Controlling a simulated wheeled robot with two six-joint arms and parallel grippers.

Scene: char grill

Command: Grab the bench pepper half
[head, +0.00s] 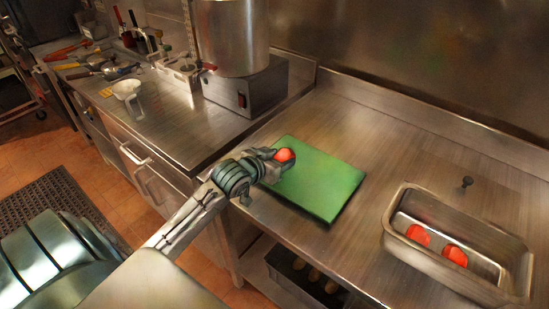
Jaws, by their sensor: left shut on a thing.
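A red pepper half (284,155) is at the tip of my left gripper (277,158), over the upper left part of a green board (325,185) on the steel bench. My left gripper is shut on this pepper half, and its fingers partly hide it. I cannot tell whether the pepper still touches the board. Two more red pepper halves, one on the left (418,235) and one on the right (455,255), lie in a steel pan (397,242) at the right. My right gripper is not in view.
A white cup (128,90) and several utensils lie on the left counter. Bench between board and pan is clear.

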